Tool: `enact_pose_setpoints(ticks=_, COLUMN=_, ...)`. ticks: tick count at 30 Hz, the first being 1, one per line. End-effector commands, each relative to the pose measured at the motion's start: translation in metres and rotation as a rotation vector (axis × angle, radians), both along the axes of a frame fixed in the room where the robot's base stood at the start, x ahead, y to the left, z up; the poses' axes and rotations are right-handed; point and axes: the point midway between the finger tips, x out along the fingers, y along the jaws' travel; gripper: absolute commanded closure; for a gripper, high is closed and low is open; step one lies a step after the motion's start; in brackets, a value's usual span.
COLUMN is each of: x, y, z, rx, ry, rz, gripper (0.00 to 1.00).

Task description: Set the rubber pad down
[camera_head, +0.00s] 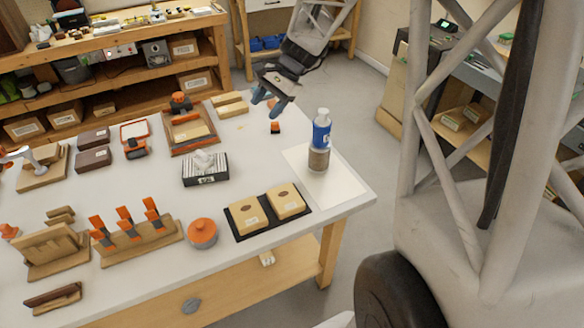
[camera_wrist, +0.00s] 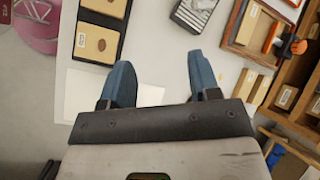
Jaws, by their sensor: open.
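My gripper (camera_head: 266,105) is open above the far right part of the bench, with its fingers pointing down. In the wrist view its two blue fingers (camera_wrist: 160,72) are apart, with only bare bench visible between them. I cannot tell for certain which thing is the rubber pad. A flat black mat (camera_head: 238,228) lies near the front edge under two tan blocks (camera_head: 250,215); the mat also shows at the upper left of the wrist view (camera_wrist: 107,8). A small orange and black piece (camera_head: 275,128) stands on the bench just below my gripper in the head view.
A blue-labelled bottle (camera_head: 320,140) stands on a white sheet (camera_head: 340,188) at the right. Bare bench lies between tissue box and bottle.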

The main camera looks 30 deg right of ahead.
Motion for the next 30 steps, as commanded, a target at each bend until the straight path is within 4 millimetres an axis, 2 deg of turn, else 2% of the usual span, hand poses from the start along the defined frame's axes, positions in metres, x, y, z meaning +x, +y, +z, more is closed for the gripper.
enact_pose_setpoints(ticks=4, x=-0.035, y=0.02, z=0.019, rx=-0.079, ry=-0.054, rz=0.101, gripper=0.44)
enact_pose_setpoints(ticks=12, x=-0.097, y=0.045, z=0.044, rx=-0.222, ry=-0.152, rz=0.281, gripper=0.44)
enact_pose_setpoints(ticks=22, x=-0.173, y=0.065, z=0.063, rx=-0.393, ry=-0.273, rz=0.503, gripper=0.44)
enact_pose_setpoints(ticks=30, x=-0.232, y=0.074, z=0.069, rx=-0.532, ry=-0.374, rz=0.682, gripper=0.44)
